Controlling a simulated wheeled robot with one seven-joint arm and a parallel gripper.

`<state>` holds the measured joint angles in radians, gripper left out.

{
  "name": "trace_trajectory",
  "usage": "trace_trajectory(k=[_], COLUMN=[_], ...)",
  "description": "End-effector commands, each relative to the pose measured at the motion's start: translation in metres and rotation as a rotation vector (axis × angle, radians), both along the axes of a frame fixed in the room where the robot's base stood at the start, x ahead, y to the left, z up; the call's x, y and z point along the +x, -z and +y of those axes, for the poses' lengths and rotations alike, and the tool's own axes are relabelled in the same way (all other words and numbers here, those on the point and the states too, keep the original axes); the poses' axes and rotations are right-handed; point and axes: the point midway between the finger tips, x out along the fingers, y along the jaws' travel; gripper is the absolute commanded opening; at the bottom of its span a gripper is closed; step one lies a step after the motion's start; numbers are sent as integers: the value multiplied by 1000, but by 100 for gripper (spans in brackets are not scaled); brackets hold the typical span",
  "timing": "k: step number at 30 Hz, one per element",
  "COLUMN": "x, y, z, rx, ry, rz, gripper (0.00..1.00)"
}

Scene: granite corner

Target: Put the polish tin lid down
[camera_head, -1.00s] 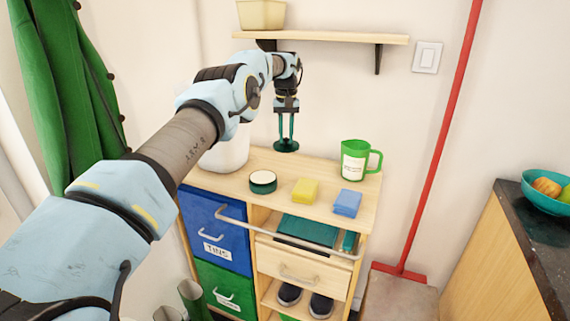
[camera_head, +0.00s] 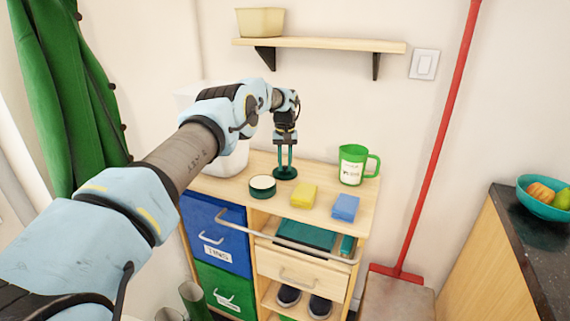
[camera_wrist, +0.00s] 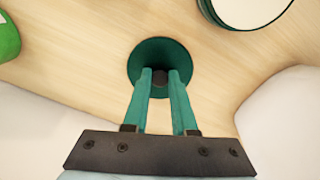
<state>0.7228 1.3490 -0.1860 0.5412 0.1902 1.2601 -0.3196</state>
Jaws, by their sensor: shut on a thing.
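The polish tin lid (camera_head: 285,174) is a dark green disc with a small knob, at the back of the wooden cabinet top. My gripper (camera_head: 285,164) points down and is shut on its knob. In the wrist view the lid (camera_wrist: 147,56) lies flat below my gripper (camera_wrist: 162,76), at or just above the wood; I cannot tell if it touches. The open polish tin (camera_head: 262,187), dark green with a pale inside, stands to the left and in front of the lid. Part of the tin (camera_wrist: 207,12) also shows at the wrist view's top right.
A yellow sponge (camera_head: 302,195) and a blue sponge (camera_head: 345,207) lie in front of the lid. A green mug (camera_head: 352,167) stands to its right. A white container (camera_head: 228,158) stands behind my arm at left. A shelf (camera_head: 330,44) hangs above. Bare wood surrounds the lid.

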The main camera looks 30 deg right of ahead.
Motion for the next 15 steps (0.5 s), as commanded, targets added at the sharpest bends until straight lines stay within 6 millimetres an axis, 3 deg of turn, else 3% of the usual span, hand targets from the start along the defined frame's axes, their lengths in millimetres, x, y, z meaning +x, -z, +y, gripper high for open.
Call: trace_trajectory(k=[1,2,9,15], x=[0,0,0,0], y=[3,2,2,1], z=[0,0,0,0], rx=[0,0,0,0], ry=[0,0,1,0], rz=[0,0,0,0], gripper=[0,28,55,55])
